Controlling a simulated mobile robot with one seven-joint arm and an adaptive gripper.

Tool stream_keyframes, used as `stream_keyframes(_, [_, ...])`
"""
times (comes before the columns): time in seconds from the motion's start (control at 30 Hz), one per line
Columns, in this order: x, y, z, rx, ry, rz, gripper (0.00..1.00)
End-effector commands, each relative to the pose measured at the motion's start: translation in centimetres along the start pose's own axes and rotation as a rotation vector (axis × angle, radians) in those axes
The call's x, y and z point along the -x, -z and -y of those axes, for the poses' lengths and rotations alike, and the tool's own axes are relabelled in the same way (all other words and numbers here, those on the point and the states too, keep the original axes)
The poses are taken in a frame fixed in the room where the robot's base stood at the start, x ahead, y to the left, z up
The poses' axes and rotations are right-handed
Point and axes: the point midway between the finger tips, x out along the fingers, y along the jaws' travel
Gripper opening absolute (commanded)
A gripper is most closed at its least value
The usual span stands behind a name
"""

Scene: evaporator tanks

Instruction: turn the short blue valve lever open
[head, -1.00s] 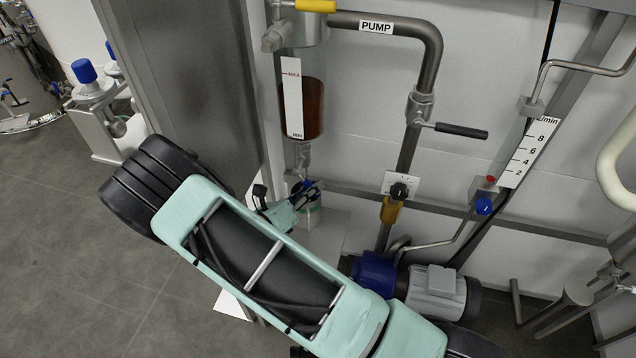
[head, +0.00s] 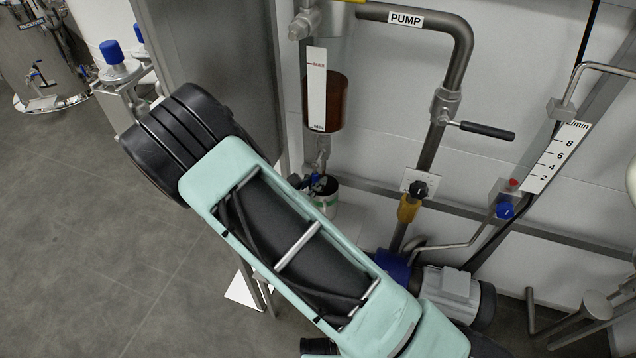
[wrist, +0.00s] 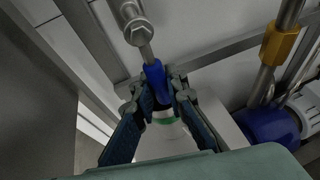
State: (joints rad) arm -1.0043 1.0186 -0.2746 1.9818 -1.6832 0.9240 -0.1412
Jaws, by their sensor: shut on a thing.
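The short blue valve lever (wrist: 154,78) hangs below a steel valve fitting (wrist: 135,22) in the wrist view. My gripper (wrist: 162,92) has one finger on each side of the lever and is shut on it. In the head view the lever shows only as a small blue spot (head: 316,178) under the glass vessel with dark red-brown liquid (head: 336,103). Most of my gripper is hidden behind my arm there. A white container with a green band (head: 325,200) stands just below the lever.
A vertical pump pipe (head: 431,150) with a black-handled valve (head: 487,131) stands to the right. A blue-and-grey pump motor (head: 447,287) sits low beside my arm. A grey metal panel (head: 207,60) stands left of the vessel. Open floor (head: 75,240) lies at left.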

Motion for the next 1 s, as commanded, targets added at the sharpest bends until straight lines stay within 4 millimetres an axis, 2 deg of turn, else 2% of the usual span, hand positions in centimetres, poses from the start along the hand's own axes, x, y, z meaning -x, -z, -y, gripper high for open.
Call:
stream_keyframes(0.5, [0.17,0.12,-0.38,-0.019,-0.013,-0.007,0.0])
stream_keyframes(0.53, [0.17,0.12,-0.38,-0.018,-0.013,-0.007,0.14])
stream_keyframes(0.7, [0.13,0.07,-0.32,-0.018,-0.012,-0.005,0.31])
stream_keyframes(1.0, [0.31,0.02,-0.22,-0.017,-0.01,-0.004,0.31])
